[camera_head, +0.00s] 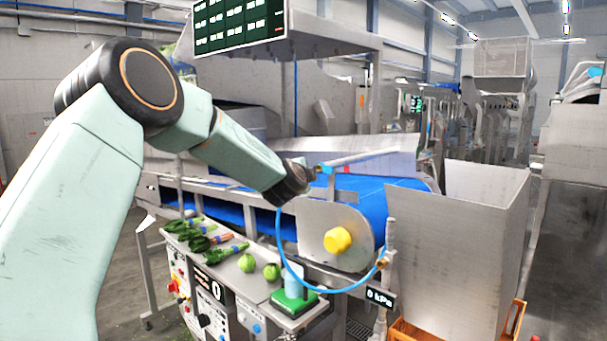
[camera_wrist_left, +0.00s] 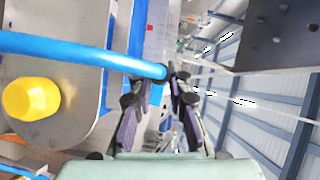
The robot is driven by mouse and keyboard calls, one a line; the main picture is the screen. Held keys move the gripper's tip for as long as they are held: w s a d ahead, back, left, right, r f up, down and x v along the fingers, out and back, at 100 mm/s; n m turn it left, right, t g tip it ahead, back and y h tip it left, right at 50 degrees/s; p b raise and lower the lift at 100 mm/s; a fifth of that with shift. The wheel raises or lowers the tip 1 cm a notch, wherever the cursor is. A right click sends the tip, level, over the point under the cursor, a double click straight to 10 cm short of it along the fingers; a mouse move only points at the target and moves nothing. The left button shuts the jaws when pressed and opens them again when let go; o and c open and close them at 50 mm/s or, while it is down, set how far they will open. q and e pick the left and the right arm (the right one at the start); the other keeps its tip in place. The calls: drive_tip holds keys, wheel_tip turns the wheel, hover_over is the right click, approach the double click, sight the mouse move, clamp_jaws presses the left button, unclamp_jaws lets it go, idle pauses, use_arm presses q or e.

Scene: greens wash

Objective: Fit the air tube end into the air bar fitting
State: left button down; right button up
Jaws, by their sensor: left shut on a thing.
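The blue air tube (camera_head: 284,254) hangs in a loop from my left gripper down to a brass-coloured connector (camera_head: 383,262) on an upright post. My left gripper (camera_head: 308,173) is shut on the tube near its end. In the left wrist view the tube (camera_wrist_left: 85,50) comes in from the left, and its end lies between the fingertips (camera_wrist_left: 171,73). The pale air bar (camera_head: 365,157) slants above the blue belt. A small blue piece (camera_head: 325,169) shows at its near end, close to my fingertips; I cannot tell whether they touch. My right gripper is not in view.
A blue conveyor (camera_head: 360,190) with a yellow knob (camera_head: 338,240) stands below the bar. A steel bin (camera_head: 460,240) is at the right. A display hangs above (camera_head: 240,22).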

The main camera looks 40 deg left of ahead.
use_arm(q)
drive_tip(key=shift+w+d, duration=0.1)
drive_tip(key=shift+w, duration=1.1)
drive_tip(key=c, duration=1.2)
unclamp_jaws()
drive_tip(key=v, duration=1.2)
